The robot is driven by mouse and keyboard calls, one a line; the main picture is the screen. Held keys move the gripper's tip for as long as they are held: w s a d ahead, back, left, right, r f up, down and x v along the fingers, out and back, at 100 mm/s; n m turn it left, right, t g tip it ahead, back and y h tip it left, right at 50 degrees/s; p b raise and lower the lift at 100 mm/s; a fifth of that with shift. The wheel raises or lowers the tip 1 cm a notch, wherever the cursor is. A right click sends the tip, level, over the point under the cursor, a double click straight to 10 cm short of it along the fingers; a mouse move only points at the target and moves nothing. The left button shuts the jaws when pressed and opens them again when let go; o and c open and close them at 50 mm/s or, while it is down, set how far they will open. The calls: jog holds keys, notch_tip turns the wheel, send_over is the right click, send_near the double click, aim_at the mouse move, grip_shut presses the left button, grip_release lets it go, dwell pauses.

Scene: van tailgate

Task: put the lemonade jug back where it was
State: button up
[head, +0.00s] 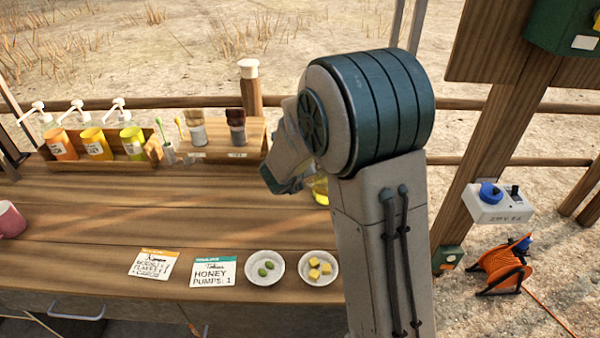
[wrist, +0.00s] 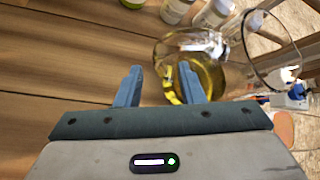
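The lemonade jug (wrist: 210,76) is clear glass with yellow liquid in it. In the wrist view it stands just beyond and to the right of my fingers, and the right finger overlaps it. A clear round glass loop shows to its right; I cannot tell if it is the handle or the rim. In the head view only a yellow sliver of the jug (head: 320,192) shows behind my arm. My gripper (wrist: 159,84) is open, with its fingers apart and bare wood mostly between them. Whether a finger touches the jug is unclear.
The wooden counter (head: 120,215) is mostly clear in the middle. Pump bottles (head: 96,144) and jars (head: 195,130) stand along the back. Two small bowls (head: 265,285) (head: 333,281) and two cards (head: 213,271) (head: 155,264) lie at the front. A pink cup (head: 10,220) is at left.

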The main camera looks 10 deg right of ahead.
jog(key=s+a+r+n+y+p, duration=0.1)
jog(key=s+a+r+n+y, duration=0.25)
jog(key=s+r+n, duration=0.5)
jog(key=s+a+r+n+y, duration=0.35)
jog(key=s+n, duration=0.25)
jog(key=n, duration=0.6)
jog(key=s+d+n+g+h, duration=0.1)
jog(key=s+d+n+g, duration=0.2)
jog(key=s+n, duration=0.4)
jog(key=s+d+f+n+g+h, duration=0.1)
jog(key=s+d+n+g+h, duration=0.1)
jog(key=s+d+n, duration=0.4)
jog(key=s+n+g, duration=0.1)
jog(key=s, duration=0.1)
jog(key=shift+s+d+f, duration=0.2)
jog(key=shift+s+d, duration=0.1)
jog(key=shift+s, duration=0.1)
jog(key=shift+o, duration=0.2)
jog(key=shift+s, duration=0.1)
